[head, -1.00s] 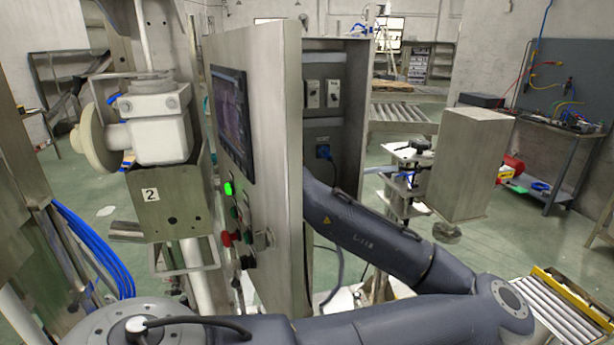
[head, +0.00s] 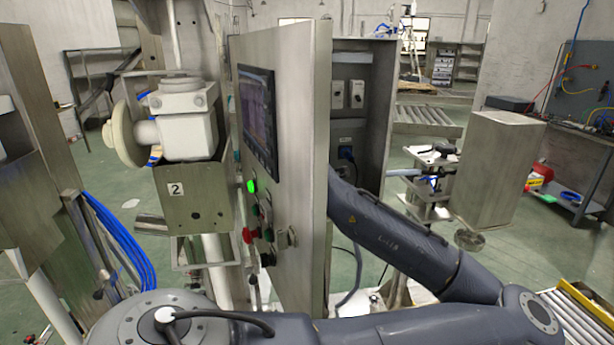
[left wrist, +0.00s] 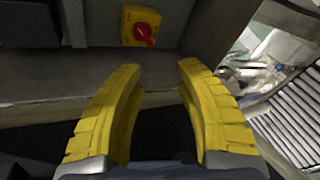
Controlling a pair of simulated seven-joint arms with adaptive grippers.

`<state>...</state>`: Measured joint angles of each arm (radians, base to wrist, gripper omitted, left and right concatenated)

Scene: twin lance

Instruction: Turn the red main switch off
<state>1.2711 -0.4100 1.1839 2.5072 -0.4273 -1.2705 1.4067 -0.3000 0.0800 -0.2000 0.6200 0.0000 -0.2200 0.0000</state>
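The red main switch (left wrist: 143,32) is a red rotary knob on a yellow plate, at the top of the left wrist view. It sits on a grey panel inside the cabinet (head: 362,70). My left gripper (left wrist: 158,72) shows two yellow fingers, spread apart with nothing between them. The switch lies beyond the fingertips, slightly left of the middle of the gap, and nothing touches it. In the head view my left arm reaches behind the open cabinet door, which hides the gripper and the switch. My right gripper is not in view.
The open cabinet door (head: 285,130) carries a screen (head: 257,118), a lit green button (head: 251,186) and a red button (head: 247,235). A metal ledge (left wrist: 150,100) runs beneath the switch. A grey box (head: 500,170) and roller conveyor (head: 580,315) stand to the right.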

